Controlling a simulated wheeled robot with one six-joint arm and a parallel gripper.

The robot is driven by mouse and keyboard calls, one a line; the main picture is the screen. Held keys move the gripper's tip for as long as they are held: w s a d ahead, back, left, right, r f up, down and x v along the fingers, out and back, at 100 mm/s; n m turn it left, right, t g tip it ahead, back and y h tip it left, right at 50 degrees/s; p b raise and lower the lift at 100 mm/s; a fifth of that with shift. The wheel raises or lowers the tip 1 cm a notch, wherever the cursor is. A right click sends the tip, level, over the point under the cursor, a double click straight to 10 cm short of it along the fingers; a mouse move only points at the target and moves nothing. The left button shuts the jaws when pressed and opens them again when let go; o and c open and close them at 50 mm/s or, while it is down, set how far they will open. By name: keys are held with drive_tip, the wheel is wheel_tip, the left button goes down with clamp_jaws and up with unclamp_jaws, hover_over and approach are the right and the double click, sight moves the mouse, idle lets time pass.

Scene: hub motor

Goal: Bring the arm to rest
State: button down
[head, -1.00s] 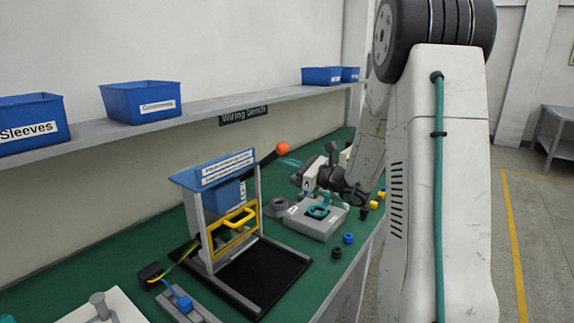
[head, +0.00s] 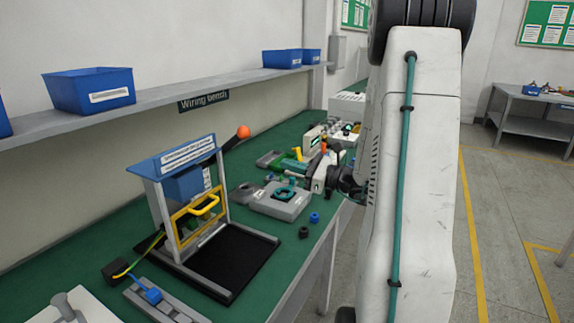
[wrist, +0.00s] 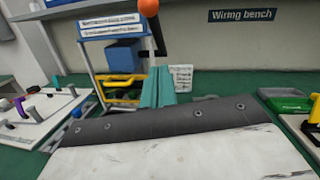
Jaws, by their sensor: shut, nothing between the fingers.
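My gripper (wrist: 157,88) shows in the wrist view as two teal fingers close together, with nothing between them. In the head view its teal fingers (head: 292,165) are above the bench, to the right of the press-like frame; the large white arm link in front hides part of my arm. The arm is bent, with its wrist reaching left over the bench. The fingers look apart from the frame, though they overlap it in the wrist view.
The green bench (head: 95,240) carries a frame with an orange-knobbed lever (head: 243,132), a grey fixture (head: 280,202) and small parts. A shelf with blue bins (head: 90,90) runs along the wall. Open floor (head: 500,220) lies at right.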

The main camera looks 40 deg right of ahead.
idle(0.4)
drive_tip(key=s+a+f+n+g+y, duration=0.1)
drive_tip(key=s+a+f+n+g, duration=0.1)
drive_tip(key=s+a+n+g, duration=0.55)
drive_tip(key=s+a+f+n+g+y, duration=0.1)
drive_tip(key=s+a+n+g, duration=0.4)
drive_tip(key=a+n+g, duration=0.5)
drive_tip(key=s+a+r+n+h, duration=0.3)
drive_tip(key=s+n+h, duration=0.2)
drive_tip(key=s+a+r+n+t+h, duration=0.1)
drive_tip(key=s+a+r+n+h, duration=0.2)
drive_tip(key=s+a+n+h, duration=0.1)
drive_tip(key=shift+s+a+r+n+h, duration=0.25)
drive_tip(key=shift+s+n+h, duration=0.55)
drive_tip(key=shift+s+n, duration=0.45)
drive_tip(key=shift+t, duration=0.25)
